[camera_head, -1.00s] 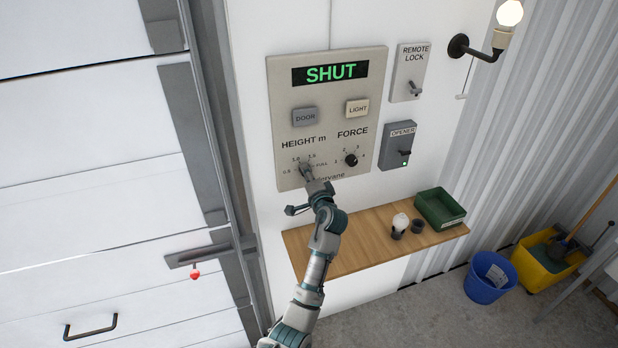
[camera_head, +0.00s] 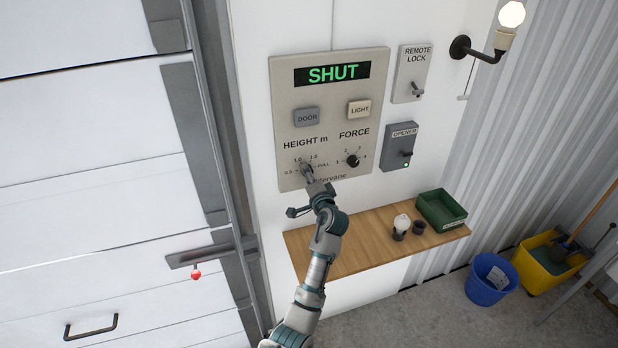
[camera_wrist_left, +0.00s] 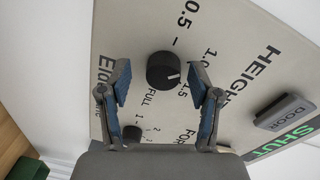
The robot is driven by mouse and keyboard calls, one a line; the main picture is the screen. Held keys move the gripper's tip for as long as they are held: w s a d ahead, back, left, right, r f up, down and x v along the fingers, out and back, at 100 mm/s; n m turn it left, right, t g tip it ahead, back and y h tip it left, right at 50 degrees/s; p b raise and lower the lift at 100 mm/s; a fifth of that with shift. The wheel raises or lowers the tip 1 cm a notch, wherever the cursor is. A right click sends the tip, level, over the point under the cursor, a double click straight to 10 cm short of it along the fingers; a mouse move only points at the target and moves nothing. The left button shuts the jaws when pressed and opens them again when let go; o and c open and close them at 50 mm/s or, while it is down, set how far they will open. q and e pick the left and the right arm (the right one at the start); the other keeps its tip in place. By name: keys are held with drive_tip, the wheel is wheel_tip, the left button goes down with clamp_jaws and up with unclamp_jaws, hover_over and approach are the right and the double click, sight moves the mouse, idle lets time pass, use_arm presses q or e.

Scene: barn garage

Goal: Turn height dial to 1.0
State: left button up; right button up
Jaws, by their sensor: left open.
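The height dial (camera_wrist_left: 163,70) is a round black knob on the beige control panel (camera_wrist_left: 235,30). In the left wrist view its white mark points right and slightly down, roughly between the 1.0 and 1.5 labels. My left gripper (camera_wrist_left: 160,76) is open, with one blue-padded finger on each side of the dial and a visible gap on both sides. In the head view my left gripper (camera_head: 308,176) is at the panel's lower left and hides most of the dial. The display (camera_head: 332,74) reads SHUT. My right gripper is not in view.
The force dial (camera_head: 353,160) sits just right of the height dial, with the DOOR (camera_head: 306,117) and LIGHT (camera_head: 359,110) buttons above. A wooden shelf (camera_head: 350,262) below holds a bulb (camera_head: 401,223), a small dark cup (camera_head: 419,227) and a green tray (camera_head: 441,208).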

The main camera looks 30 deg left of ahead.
use_arm(q)
drive_tip(key=v, duration=1.2)
drive_tip(key=shift+f, duration=0.15)
